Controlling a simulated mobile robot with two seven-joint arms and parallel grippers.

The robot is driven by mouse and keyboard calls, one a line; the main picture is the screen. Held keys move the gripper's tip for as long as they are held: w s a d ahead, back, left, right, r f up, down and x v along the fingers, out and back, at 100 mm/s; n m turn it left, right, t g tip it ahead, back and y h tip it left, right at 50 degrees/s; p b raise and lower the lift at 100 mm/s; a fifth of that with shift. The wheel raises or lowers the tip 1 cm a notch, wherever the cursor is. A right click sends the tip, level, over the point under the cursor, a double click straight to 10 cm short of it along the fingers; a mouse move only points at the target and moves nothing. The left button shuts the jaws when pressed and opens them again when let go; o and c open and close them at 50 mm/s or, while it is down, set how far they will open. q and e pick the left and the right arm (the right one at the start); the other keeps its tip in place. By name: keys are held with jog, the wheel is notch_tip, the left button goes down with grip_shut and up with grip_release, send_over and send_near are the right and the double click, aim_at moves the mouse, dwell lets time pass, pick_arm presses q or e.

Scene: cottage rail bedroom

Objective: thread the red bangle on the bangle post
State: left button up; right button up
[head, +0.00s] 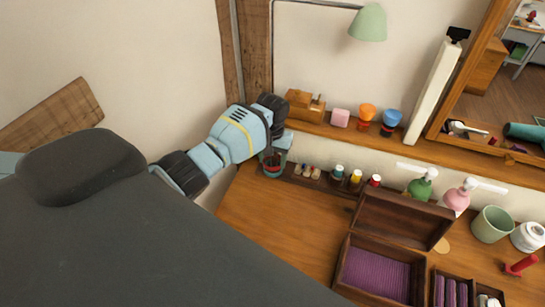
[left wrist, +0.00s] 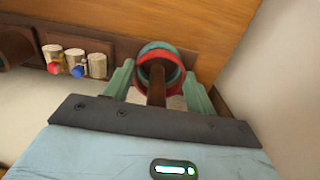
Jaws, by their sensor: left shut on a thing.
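My left gripper (head: 272,160) points down at the left end of the shelf under the mirror. It is shut on the red bangle (left wrist: 143,83), with one green finger on each side in the left wrist view. The dark brown bangle post (left wrist: 156,88) runs through the ring's opening, so the bangle appears to be around the post. A teal ring (left wrist: 158,46) shows just beyond the red one, around the same post. How high the red bangle sits on the post is hard to tell. My right gripper is in neither view.
A dark rack with rings and small bottles (head: 339,172) runs rightward beside the post. An open wooden box (head: 398,222) with purple lining stands in front. Green and pink pump bottles (head: 421,187) and a green cup (head: 491,224) are farther right. Bare tabletop (head: 275,220) lies before the rack.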

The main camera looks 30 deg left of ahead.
pick_arm(q)
jog(key=o, duration=1)
jog(key=shift+o, duration=0.2)
notch_tip(320, 180, up, 8)
jog(key=p, duration=0.1)
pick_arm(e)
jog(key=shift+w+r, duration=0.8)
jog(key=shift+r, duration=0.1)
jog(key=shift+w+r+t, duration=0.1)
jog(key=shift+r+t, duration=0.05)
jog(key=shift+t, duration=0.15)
pick_arm(q)
jog(key=shift+f, duration=0.1)
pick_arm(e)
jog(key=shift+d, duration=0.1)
